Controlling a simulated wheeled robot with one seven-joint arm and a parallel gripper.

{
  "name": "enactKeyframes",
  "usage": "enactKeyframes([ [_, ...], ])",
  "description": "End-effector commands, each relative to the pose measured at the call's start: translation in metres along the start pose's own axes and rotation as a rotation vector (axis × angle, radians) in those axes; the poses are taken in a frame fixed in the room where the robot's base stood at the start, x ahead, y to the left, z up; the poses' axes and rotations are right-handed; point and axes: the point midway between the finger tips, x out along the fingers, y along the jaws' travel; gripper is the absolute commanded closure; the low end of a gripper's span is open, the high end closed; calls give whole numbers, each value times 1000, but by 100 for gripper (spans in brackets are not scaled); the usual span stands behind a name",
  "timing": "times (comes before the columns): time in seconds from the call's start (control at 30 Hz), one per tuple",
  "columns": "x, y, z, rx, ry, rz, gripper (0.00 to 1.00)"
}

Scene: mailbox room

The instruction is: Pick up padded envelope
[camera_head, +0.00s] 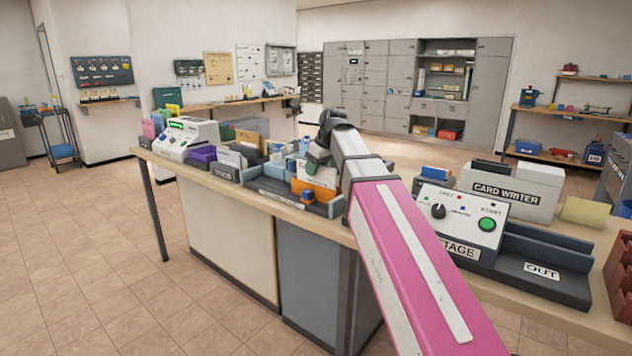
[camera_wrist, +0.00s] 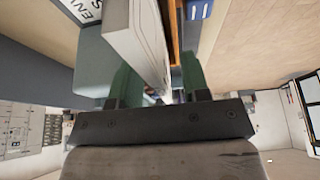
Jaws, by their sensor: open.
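My gripper (camera_head: 316,158) is over the blue-grey sorting tray (camera_head: 272,190) on the counter, pointing down. In the wrist view its two dark green fingers (camera_wrist: 158,85) are apart. A pale, thick, flat item (camera_wrist: 138,40) stands on edge and reaches between them, with a thin orange strip (camera_wrist: 176,35) beside it. In the head view an orange upright item (camera_head: 313,190) stands in the tray just below the fingers. I cannot tell for sure which of these is the padded envelope. The fingers and arm hide part of the tray.
A white scale-like device (camera_head: 186,138) stands at the counter's left end. Right of my arm are a control box with a green button (camera_head: 487,225), a card writer (camera_head: 510,188) and a dark OUT tray (camera_head: 541,272). Grey lockers (camera_head: 375,80) stand behind, with open floor at left.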

Motion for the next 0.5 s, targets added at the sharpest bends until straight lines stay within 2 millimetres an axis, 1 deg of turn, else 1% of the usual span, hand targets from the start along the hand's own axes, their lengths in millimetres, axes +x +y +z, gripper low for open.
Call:
enactKeyframes([
  [0.4,2,0,1,0,0,0,57],
  [0.47,2,0,1,0,0,0,77],
  [0.5,2,0,1,0,0,0,90],
])
